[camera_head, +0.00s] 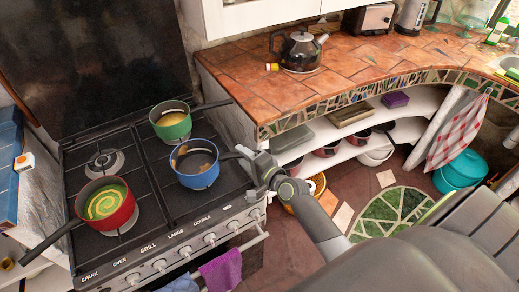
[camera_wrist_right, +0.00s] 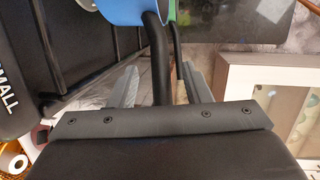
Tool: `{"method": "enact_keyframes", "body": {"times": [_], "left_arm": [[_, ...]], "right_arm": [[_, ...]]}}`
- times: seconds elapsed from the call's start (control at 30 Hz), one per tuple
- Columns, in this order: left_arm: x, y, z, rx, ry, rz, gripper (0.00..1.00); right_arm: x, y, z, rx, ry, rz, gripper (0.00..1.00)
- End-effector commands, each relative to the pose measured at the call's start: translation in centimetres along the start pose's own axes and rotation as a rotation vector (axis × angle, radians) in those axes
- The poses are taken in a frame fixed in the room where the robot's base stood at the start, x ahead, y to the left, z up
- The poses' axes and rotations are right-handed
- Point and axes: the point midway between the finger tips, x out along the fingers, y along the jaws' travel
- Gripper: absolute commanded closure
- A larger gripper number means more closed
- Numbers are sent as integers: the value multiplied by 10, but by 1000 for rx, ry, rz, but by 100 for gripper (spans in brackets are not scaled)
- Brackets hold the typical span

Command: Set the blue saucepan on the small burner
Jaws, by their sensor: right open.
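The blue saucepan (camera_head: 194,165) sits on the right half of the hob, with brownish contents and its dark handle pointing right. My right gripper (camera_head: 254,169) is at the handle's end, beside the hob's right edge. In the right wrist view the open gripper (camera_wrist_right: 160,80) has the black handle (camera_wrist_right: 155,50) between its fingers, and part of the blue pan (camera_wrist_right: 120,8) shows at the top. An empty burner (camera_head: 104,162) shows at the hob's back left; I cannot tell whether it is the small one. My left gripper is out of view.
A green pan (camera_head: 172,125) stands close behind the blue one, its handle pointing right. A red pan (camera_head: 104,206) stands at front left on another burner. Knobs line the stove front. The tiled counter (camera_head: 245,90) with a kettle (camera_head: 299,50) is at right.

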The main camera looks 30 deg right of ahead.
Motion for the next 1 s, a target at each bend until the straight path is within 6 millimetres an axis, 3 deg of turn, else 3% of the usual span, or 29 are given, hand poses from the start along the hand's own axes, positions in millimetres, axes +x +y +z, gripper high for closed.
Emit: {"method": "enact_keyframes", "body": {"times": [0.17,0.7,1.0], "left_arm": [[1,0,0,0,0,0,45],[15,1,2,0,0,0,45],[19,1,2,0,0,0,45]], "right_arm": [[-26,1,0,-1,0,0,56],[-140,0,0,-1,0,-3,56],[-168,-1,0,1,1,-6,56]]}}
